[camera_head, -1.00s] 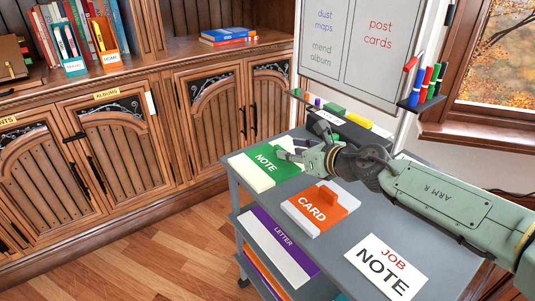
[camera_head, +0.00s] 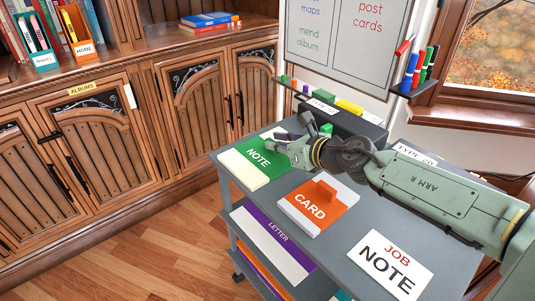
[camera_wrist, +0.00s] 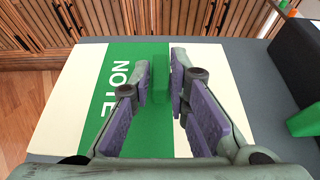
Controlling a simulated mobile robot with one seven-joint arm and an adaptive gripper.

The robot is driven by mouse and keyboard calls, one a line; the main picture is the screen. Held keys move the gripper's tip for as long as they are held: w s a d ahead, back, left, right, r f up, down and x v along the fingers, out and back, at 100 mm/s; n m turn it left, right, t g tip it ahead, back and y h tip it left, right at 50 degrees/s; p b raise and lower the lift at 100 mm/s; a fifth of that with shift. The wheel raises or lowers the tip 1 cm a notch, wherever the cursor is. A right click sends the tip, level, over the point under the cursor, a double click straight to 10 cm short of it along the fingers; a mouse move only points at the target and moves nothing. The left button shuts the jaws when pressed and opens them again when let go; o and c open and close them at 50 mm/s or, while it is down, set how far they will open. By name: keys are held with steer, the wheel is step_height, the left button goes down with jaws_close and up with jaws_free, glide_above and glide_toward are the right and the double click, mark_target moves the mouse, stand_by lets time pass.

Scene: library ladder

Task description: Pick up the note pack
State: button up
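The note pack (camera_head: 258,158) is a flat cream pack with a green band lettered NOTE, lying at the far left corner of the grey cart top. In the wrist view the pack (camera_wrist: 82,92) lies under my gripper (camera_wrist: 160,85). A raised green tab (camera_wrist: 160,78) on its band stands between my two purple-padded fingers. The fingers are apart, one on each side of the tab; whether either touches it I cannot tell. In the head view my gripper (camera_head: 292,142) is over the pack's right part and hides some of it.
An orange CARD pack (camera_head: 318,204) and a JOB NOTE card (camera_head: 390,266) lie nearer on the cart top. A dark box (camera_head: 345,118) stands behind my gripper, also showing at right in the wrist view (camera_wrist: 300,70). A whiteboard (camera_head: 340,45) rises behind the cart.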

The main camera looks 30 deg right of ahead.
jaws_close()
steer(key=shift+w+r, duration=0.1)
steer(key=shift+r, duration=0.1)
stand_by(0.3)
